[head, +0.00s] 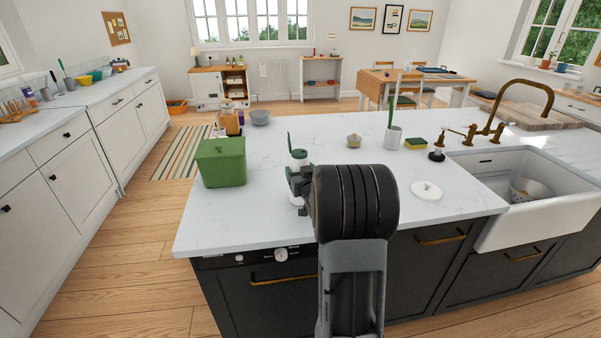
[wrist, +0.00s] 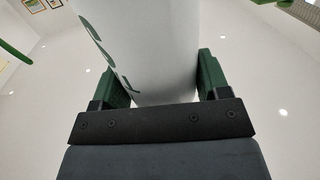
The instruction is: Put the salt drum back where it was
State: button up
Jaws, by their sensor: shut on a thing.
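The salt drum (wrist: 150,40) is a white cylinder with green lettering, seen close up in the wrist view. My gripper (wrist: 158,78) is shut on it, with a green finger on each side. In the head view the drum (head: 299,161) shows as a white and green shape just left of my dark wrist, over the marble island top. My arm hides much of the drum and gripper there. I cannot tell whether the drum's base touches the counter.
On the island (head: 335,126) stand a green bin (head: 221,163), a grey bowl (head: 260,117), a small lidded jar (head: 354,141), a white holder (head: 391,138), a sponge (head: 415,144) and a white round lid (head: 426,191). The sink (head: 530,205) is at right. The counter's middle is fairly clear.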

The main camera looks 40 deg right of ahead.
jog(key=shift+f, duration=0.25)
jog(key=o, duration=1.3)
jog(key=shift+c, duration=0.2)
